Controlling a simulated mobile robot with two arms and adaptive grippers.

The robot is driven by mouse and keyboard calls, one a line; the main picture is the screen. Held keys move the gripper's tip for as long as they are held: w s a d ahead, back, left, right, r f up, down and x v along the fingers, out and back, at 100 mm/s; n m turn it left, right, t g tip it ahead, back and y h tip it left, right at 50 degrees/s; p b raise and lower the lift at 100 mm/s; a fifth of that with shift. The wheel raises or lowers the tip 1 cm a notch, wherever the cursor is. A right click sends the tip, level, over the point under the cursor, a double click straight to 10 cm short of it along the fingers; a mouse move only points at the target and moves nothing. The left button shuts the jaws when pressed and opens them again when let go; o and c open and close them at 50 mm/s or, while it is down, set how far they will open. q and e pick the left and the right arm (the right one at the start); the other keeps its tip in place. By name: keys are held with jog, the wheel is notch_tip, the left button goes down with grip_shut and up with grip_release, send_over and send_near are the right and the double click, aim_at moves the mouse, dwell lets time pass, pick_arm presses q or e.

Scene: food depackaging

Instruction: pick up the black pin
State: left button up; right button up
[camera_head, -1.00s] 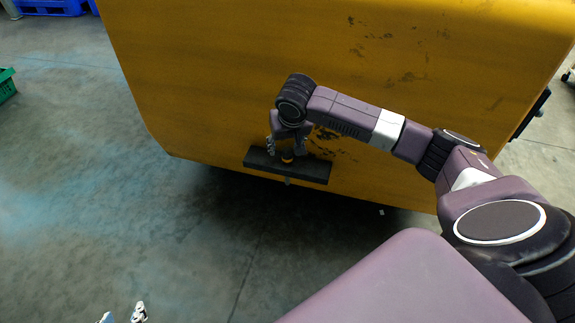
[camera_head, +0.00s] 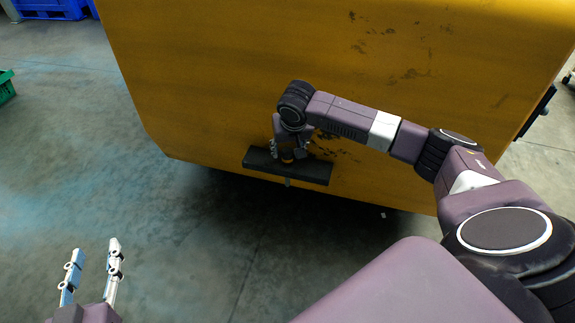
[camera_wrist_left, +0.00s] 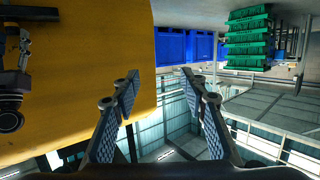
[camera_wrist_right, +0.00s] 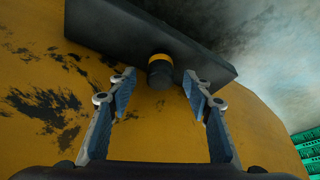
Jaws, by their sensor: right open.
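The black pin (camera_wrist_right: 160,72) shows in the right wrist view as a short dark cylinder with a yellow-orange band, at the dark bar on the yellow body. In the head view its orange part (camera_head: 287,155) shows at the bar. My right gripper (camera_wrist_right: 158,78) is open, with its two fingers on either side of the pin's near end; I cannot tell whether they touch it. In the head view the right gripper (camera_head: 289,153) is at the bar. My left gripper (camera_head: 92,248) is open and empty, low at the left; its spread fingers also show in the left wrist view (camera_wrist_left: 160,75).
Blue crates (camera_head: 50,8) and a green crate (camera_head: 5,88) stand far left. The floor (camera_head: 100,170) at the left is clear.

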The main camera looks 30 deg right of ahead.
jog(key=b+x, duration=0.1)
jog(key=x, duration=0.1)
jog(key=shift+f, duration=0.25)
jog(key=shift+w, duration=0.1)
pick_arm(q)
notch_tip(320, 180, up, 7)
jog(key=w+d+t+h, duration=0.1)
jog(key=t, duration=0.2)
jog(key=shift+f, duration=0.15)
pick_arm(e)
grip_shut()
